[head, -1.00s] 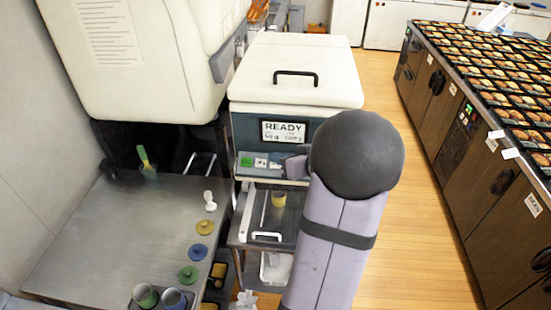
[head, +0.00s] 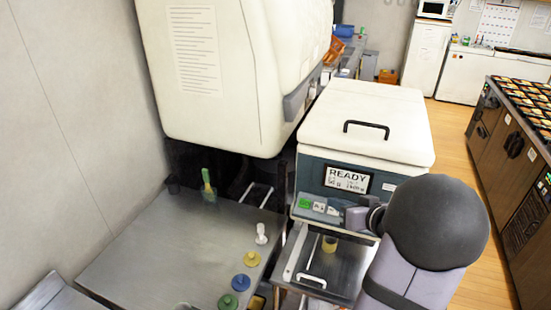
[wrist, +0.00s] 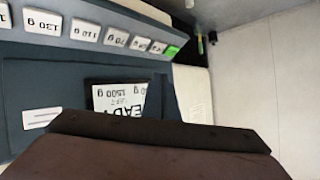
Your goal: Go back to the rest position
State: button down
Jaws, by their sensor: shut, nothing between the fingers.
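My gripper (wrist: 162,98) shows in the wrist view as a dark, narrow tip, shut and empty, in front of the machine's panel. In the head view my gripper (head: 357,217) is small and partly hidden behind my arm, close to the button row of the machine. The machine (head: 308,190) has a white lid with a black handle and a display (head: 347,179) reading READY. In the wrist view the display (wrist: 105,98) appears upside down, partly covered by the gripper. I cannot tell whether the gripper touches the panel.
Floor (head: 450,140) is open behind.

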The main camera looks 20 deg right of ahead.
jog(key=a+f+g+h+b, duration=0.35)
jog(key=a+f+g, duration=0.25)
jog(key=a+f, duration=0.25)
jog(key=s+a+f+n+g+y, duration=0.1)
jog(key=s+a+f+g+y, duration=0.15)
jog(key=s+a, duration=0.6)
jog(key=s+a+f+n+g+y, duration=0.1)
jog(key=s+a+f+g, duration=0.25)
jog(key=s+a, duration=0.5)
notch_tip(320, 180, down, 47)
jog(key=b, duration=4.8)
jog(key=shift+w+a+g, duration=0.3)
jog(key=shift+w+a, duration=0.05)
